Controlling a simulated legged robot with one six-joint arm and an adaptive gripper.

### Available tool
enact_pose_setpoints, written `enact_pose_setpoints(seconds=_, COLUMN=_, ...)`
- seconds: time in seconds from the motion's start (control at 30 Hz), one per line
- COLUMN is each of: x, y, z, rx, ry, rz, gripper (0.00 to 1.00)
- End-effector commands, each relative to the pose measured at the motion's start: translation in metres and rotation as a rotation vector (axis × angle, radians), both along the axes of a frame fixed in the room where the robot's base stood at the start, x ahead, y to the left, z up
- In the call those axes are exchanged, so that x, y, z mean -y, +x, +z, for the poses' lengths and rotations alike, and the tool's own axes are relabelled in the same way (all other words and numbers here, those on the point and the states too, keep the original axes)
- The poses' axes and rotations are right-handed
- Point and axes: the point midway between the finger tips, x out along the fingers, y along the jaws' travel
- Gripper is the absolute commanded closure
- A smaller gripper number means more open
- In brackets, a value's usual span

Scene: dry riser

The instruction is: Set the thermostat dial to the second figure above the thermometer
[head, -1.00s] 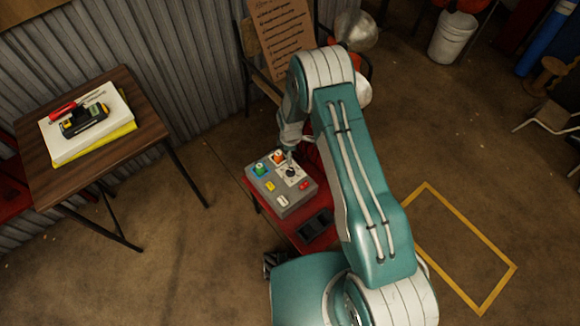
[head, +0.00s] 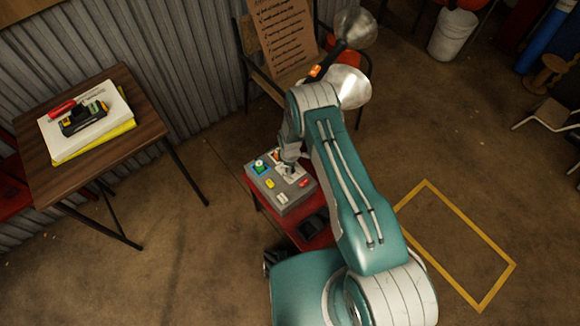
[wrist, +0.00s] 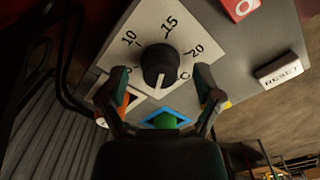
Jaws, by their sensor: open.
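The thermostat dial (wrist: 160,66) is a black round knob on a white plate (wrist: 190,20) marked 10, 15 and 20; a partly hidden figure shows at left. A pale mark on the knob's side faces the bottom of the wrist view. My gripper (wrist: 162,78) is open, its fingers on either side of the knob with gaps showing; nothing is held. In the head view my gripper (head: 289,166) is over the grey control box (head: 284,203) and covers much of the dial. I cannot make out a thermometer reading.
The box stands on a red surface (head: 318,241) with a dark device (head: 314,229) beside it. A green button in a blue frame (wrist: 166,120), a red button (wrist: 240,6) and a RESET key (wrist: 283,70) are near the dial. A lamp (head: 347,86) stands behind my arm.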

Motion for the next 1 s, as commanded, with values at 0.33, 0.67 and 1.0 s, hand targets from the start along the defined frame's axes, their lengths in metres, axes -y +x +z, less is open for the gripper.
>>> enact_pose_setpoints(seconds=0.33, x=-0.0001, y=0.0002, z=-0.0001, rx=0.000, ry=0.000, rz=0.000, gripper=0.75)
enact_pose_setpoints(seconds=0.67, x=0.0001, y=0.0005, z=-0.0009, rx=0.000, ry=0.000, rz=-0.006, gripper=1.00)
enact_pose_setpoints(seconds=1.0, x=0.0001, y=0.0006, z=-0.0016, rx=0.001, ry=0.000, rz=-0.137, gripper=1.00)
